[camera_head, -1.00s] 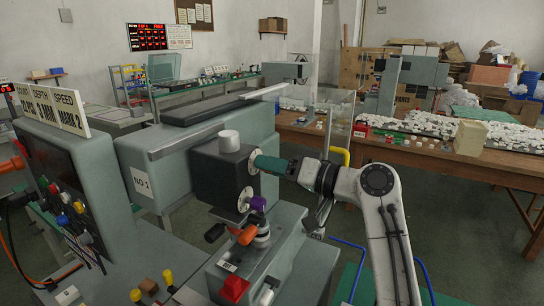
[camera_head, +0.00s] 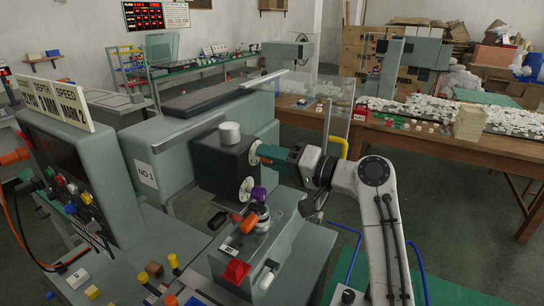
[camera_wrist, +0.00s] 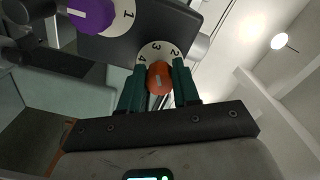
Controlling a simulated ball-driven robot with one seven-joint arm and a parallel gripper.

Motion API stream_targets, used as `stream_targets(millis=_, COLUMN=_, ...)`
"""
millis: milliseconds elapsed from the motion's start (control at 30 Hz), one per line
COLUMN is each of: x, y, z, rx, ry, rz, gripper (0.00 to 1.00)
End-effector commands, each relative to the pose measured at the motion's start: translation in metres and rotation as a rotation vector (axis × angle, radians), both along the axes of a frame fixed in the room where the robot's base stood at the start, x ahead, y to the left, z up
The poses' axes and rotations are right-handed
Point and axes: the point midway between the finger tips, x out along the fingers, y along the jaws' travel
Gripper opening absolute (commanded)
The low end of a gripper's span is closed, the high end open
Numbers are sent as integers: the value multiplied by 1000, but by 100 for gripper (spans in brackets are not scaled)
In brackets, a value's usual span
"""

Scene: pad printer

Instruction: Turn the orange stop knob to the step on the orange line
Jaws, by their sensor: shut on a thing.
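The orange stop knob (camera_wrist: 159,79) sits in front of a white dial plate with the figures 2, 3 and 4 (camera_wrist: 157,49) in the wrist view. My gripper (camera_wrist: 159,87) has its two green fingers on either side of the knob and is shut on it. In the head view my gripper (camera_head: 268,153) meets the right face of the dark machine head (camera_head: 218,160) at the upper dial, and the knob is hidden there. A purple knob (camera_wrist: 92,15) sits on another dial, which shows a 1; it is below my gripper in the head view (camera_head: 258,193).
A clear panel (camera_head: 338,130) stands behind my arm. A lit red board (camera_head: 143,16) hangs on the wall.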

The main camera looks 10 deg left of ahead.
Motion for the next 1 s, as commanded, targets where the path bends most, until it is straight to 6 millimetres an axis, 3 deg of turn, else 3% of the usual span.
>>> stream_targets(millis=133, x=1, y=-1, z=0, rx=1, ry=0, rz=-4, gripper=1)
stream_targets(millis=167, x=1, y=-1, z=0, rx=1, ry=0, rz=-4, gripper=32)
stream_targets(millis=400, x=1, y=-1, z=0, rx=0, ry=-1, rz=-2, gripper=55)
stream_targets(millis=767, x=-1, y=-7, z=-1, rx=1, ry=-2, rz=-3, gripper=57)
stream_targets(millis=1000, x=-14, y=-45, z=-3, rx=0, ry=-4, rz=-6, gripper=57)
